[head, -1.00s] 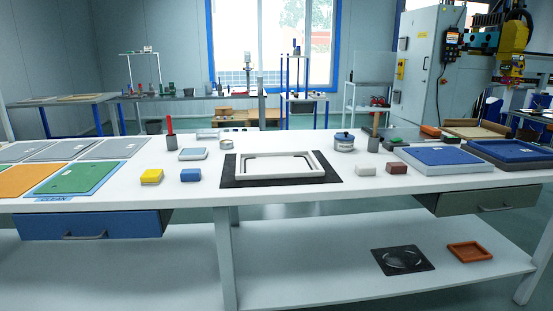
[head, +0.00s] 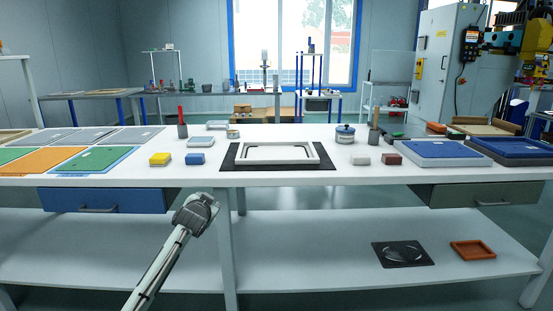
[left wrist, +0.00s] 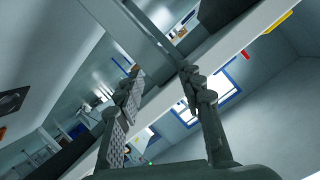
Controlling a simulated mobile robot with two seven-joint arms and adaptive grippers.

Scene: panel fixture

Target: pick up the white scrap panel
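I cannot pick out a separate white scrap panel for certain. A white rectangular frame (head: 275,162) lies on a black mat (head: 229,163) at the middle of the white table (head: 350,180). A pale surface shows inside the frame, but I cannot tell if it is a panel. My left gripper (head: 206,201) is in front of the table's near edge, left of the frame and apart from it. In the left wrist view, the two fingers of my left gripper (left wrist: 160,80) stand apart with nothing between them. My right gripper is not in view.
Orange (head: 53,160) and green panels lie at the left. Yellow (head: 160,158) and blue blocks (head: 195,158) stand left of the mat; white (head: 360,159) and dark red blocks (head: 391,159) stand right. Blue-topped trays (head: 438,150) are far right. The near strip is clear.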

